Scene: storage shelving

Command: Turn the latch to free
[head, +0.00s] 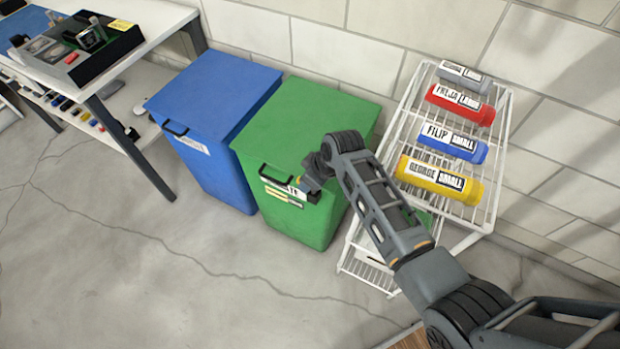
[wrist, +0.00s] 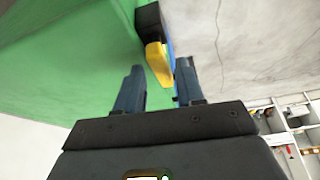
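The latch shows in the wrist view as a yellow lever (wrist: 157,60) on a black mount (wrist: 149,22), at the edge of a green surface. My gripper (wrist: 160,76) is open, with its two fingers apart. The lever shows between the fingertips, nearer the right finger; I cannot tell whether they touch. In the head view, my gripper (head: 311,184) is at the front of the green bin (head: 305,115), near its upper right front edge. The gripper covers part of the bin's front there, and the latch cannot be made out clearly in that view.
A blue bin (head: 215,90) stands left of the green one. A white wire rack (head: 489,205) with several labelled cylinders stands at the right, close to my arm. A workbench (head: 150,40) with tools is at upper left. The concrete floor (head: 150,270) in front is clear.

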